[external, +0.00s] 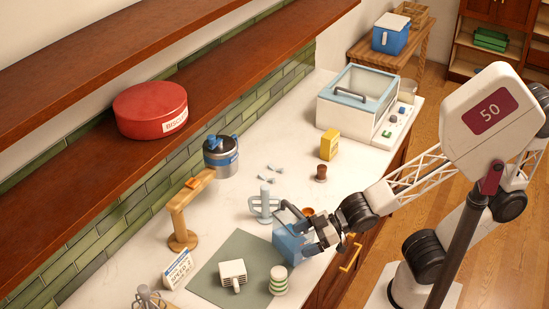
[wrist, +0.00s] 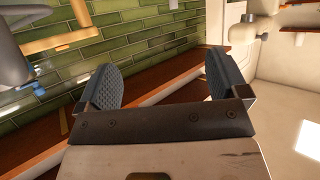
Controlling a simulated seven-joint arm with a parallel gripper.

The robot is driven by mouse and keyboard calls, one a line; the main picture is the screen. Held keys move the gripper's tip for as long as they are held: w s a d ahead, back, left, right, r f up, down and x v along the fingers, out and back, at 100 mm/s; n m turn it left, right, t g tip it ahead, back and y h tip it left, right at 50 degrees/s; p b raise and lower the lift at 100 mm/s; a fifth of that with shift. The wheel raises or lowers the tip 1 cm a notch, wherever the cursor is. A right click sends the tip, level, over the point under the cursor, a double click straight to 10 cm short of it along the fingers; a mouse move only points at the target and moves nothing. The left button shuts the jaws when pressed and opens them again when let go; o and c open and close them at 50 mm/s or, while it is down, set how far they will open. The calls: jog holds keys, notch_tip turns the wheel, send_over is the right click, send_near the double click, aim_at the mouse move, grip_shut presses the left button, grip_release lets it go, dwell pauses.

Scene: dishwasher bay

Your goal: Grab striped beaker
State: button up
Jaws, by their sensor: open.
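The striped beaker (external: 278,281), white with green bands, stands upright near the front edge of a grey-green mat (external: 238,248) in the external view. My gripper (external: 311,243) is above and to the right of it in the picture, close to a blue container (external: 290,246) that it overlaps. I cannot tell whether they touch. In the wrist view my gripper (wrist: 162,85) has its two padded fingers wide apart with nothing between them. The beaker does not show in the wrist view.
A wooden stand (external: 178,222), a grey-blue rack (external: 264,204) and a yellow box (external: 329,145) stand on the counter. A brown shelf holding a red tin (external: 150,108) overhangs the back.

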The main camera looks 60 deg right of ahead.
send_near(280, 274)
notch_tip(280, 274, down, 3)
jog(key=w, duration=0.2)
jog(key=shift+a+r, duration=0.1)
jog(key=shift+a, duration=0.05)
jog(key=shift+x, duration=1.3)
jog(key=shift+a, duration=0.1)
jog(key=shift+x, duration=2.55)
jog(key=c, duration=1)
